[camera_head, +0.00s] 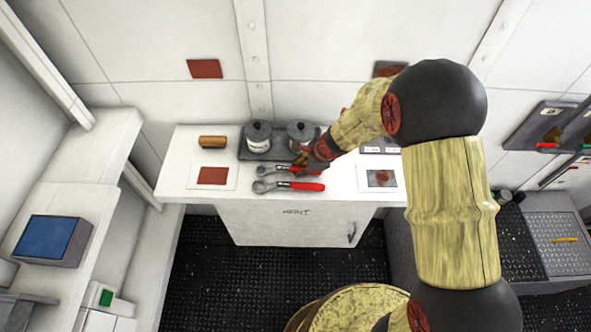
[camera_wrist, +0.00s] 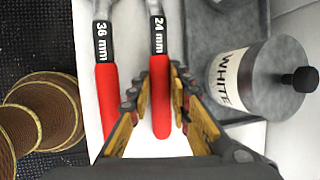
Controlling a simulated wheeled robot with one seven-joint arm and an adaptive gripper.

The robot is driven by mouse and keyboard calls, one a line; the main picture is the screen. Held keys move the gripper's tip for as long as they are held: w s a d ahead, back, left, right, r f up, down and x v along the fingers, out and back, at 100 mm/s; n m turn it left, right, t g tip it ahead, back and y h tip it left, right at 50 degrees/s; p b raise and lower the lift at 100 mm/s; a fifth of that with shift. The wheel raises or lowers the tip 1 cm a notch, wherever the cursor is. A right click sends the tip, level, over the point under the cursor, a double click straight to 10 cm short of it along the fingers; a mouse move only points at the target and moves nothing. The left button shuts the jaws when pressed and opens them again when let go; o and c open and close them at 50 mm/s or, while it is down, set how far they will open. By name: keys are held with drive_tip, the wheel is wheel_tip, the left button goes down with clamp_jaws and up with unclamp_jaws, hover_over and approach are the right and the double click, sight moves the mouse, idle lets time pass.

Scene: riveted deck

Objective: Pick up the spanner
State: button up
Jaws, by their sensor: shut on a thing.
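Two spanners with red handles lie side by side on the white counter. The spanner marked 24 mm (camera_wrist: 161,115) is the farther one in the head view (camera_head: 264,171). My gripper (camera_head: 303,159) reaches down over its handle from the right. In the wrist view my gripper (camera_wrist: 168,75) has its fingers on both sides of that red handle, shut on it. The spanner appears to lie at counter level; I cannot tell if it is lifted. The spanner marked 36 mm (camera_wrist: 108,100) lies nearer the counter's front edge (camera_head: 292,187), outside the fingers.
A dark tray (camera_head: 247,154) behind the spanners holds two lidded canisters (camera_head: 258,138); one reads WHITE (camera_wrist: 232,80) in the wrist view. Red-brown patches (camera_head: 212,176) lie on the counter.

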clamp_jaws()
drive_tip(key=shift+r, duration=0.15)
drive_tip(key=shift+w+r+p, duration=0.1)
drive_tip(key=shift+r+p, duration=0.2)
drive_tip(key=shift+r, duration=0.35)
drive_tip(key=s+d+r+p, duration=0.2)
drive_tip(key=s+d+r, duration=0.6)
drive_tip(key=s+r, duration=0.3)
drive_tip(key=shift+d+r, duration=0.25)
drive_tip(key=shift+d, duration=0.15)
drive_tip(key=shift+o, duration=1.1)
unclamp_jaws()
drive_tip(key=c, duration=0.4)
